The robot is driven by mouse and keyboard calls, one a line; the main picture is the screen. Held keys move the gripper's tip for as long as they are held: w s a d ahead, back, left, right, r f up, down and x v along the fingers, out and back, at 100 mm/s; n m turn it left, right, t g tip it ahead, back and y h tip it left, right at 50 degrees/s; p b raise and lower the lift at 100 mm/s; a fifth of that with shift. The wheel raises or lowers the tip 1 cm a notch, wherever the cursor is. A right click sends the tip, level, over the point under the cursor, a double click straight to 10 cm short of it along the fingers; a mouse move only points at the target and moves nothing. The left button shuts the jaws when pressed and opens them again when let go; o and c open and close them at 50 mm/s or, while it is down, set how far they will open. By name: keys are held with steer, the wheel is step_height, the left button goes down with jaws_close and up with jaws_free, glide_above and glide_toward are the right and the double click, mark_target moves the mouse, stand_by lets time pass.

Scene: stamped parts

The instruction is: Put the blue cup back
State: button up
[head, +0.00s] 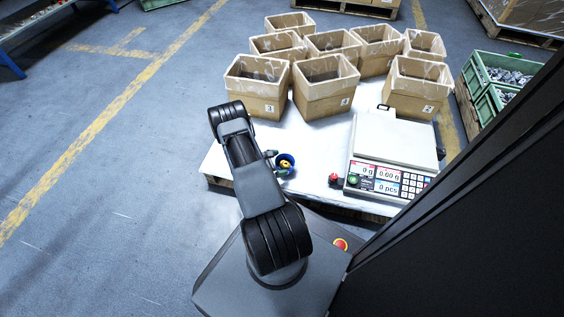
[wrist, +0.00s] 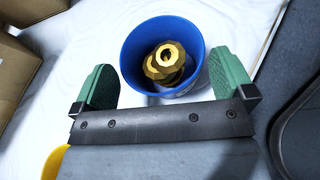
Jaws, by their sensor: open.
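The blue cup (head: 285,161) stands on the white-covered table in the head view, just right of my arm. In the wrist view the blue cup (wrist: 133,55) is seen from above, with gold-coloured metal parts (wrist: 166,62) inside it. My gripper (wrist: 160,80) is open, its green fingers apart on the left and right of the cup. In the head view my arm hides most of the gripper.
A scale (head: 395,142) stands on the table (head: 318,150) to the right, with small red (head: 333,179) and green (head: 352,180) items at its front left. Several cardboard boxes (head: 257,88) fill the back. A yellow thing (wrist: 54,163) shows at the wrist view's lower left.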

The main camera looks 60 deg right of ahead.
steer(key=p+v, duration=0.3)
steer(key=v, duration=0.7)
steer(key=w+a+r+m+t+y, duration=0.1)
steer(key=w+a+r+m+y, duration=0.15)
steer(key=r, duration=0.45)
steer(key=w+a+r+m+t+y, duration=0.15)
steer(key=a+r, duration=0.25)
steer(key=r, duration=0.4)
steer(key=w+a+r+m+y, duration=0.1)
steer(key=a+r+m, duration=0.1)
steer(key=a+r, duration=0.35)
steer(key=s+a+r+m+t+y, duration=0.2)
steer(key=s+a+r+t+y, duration=0.1)
steer(key=a+r, duration=0.5)
steer(key=s+a+r+m+t+y, duration=0.2)
steer(key=s+a+r+t, duration=0.3)
steer(key=a+r, duration=0.3)
steer(key=shift+s+a+r+y, duration=0.15)
steer(key=shift+s+r+y, duration=0.45)
steer(key=shift+r, duration=0.4)
steer(key=shift+w, duration=0.1)
step_height(320, 180, up, 40)
steer(key=p, duration=3.8)
steer(key=shift+a+t, duration=0.25)
steer(key=shift+t, duration=0.1)
